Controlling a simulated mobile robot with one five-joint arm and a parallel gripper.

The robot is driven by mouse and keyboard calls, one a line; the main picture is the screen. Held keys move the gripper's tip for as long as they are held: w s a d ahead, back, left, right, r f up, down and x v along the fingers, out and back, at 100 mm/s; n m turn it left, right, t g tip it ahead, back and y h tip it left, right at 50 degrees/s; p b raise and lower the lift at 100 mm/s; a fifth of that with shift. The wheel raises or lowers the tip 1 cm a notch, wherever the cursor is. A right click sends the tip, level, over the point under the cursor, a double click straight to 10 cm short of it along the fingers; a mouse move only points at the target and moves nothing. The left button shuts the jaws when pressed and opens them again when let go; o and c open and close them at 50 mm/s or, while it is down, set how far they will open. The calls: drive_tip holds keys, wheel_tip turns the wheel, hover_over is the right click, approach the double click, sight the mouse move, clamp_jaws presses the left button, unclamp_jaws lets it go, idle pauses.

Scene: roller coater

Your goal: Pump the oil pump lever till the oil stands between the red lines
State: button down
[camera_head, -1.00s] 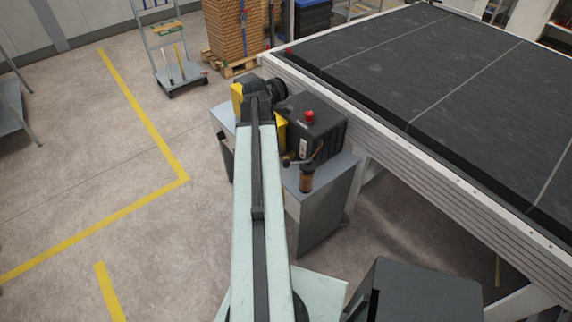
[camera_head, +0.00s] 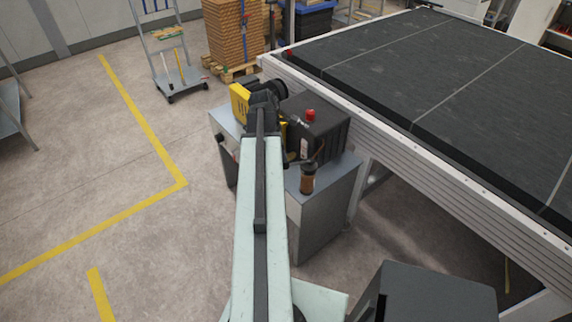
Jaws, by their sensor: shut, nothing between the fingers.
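The brown-bodied oil pump (camera_head: 307,180) stands upright on the front corner of the grey cabinet (camera_head: 325,205), right of my arm. Its top is dark; the lever and its knob do not show clearly. A small pale patch (camera_head: 304,149) is on the dark box behind the pump; I cannot tell whether it is the oil gauge. No red lines or oil level can be made out. My arm (camera_head: 262,190) reaches forward over the cabinet's left part. My fingers are hidden beyond the arm's dark end.
The dark box (camera_head: 325,130) bears a red button (camera_head: 311,115). A yellow unit (camera_head: 240,103) stands left of my arm's end. A large black conveyor bed (camera_head: 450,85) fills the right. A trolley (camera_head: 170,75) stands at the back left. The floor at left is clear.

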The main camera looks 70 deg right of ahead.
drive_tip(key=shift+f+b, duration=2.35)
drive_tip(key=shift+r, duration=0.15)
drive_tip(key=w, duration=0.1)
drive_tip(key=w+a+r+p, duration=0.1)
drive_tip(key=shift+w+a, duration=0.1)
drive_tip(key=shift+w, duration=0.25)
drive_tip(key=p+v, duration=0.7)
drive_tip(key=p, duration=0.1)
drive_tip(key=shift+r, duration=0.4)
drive_tip(key=shift+a, duration=0.1)
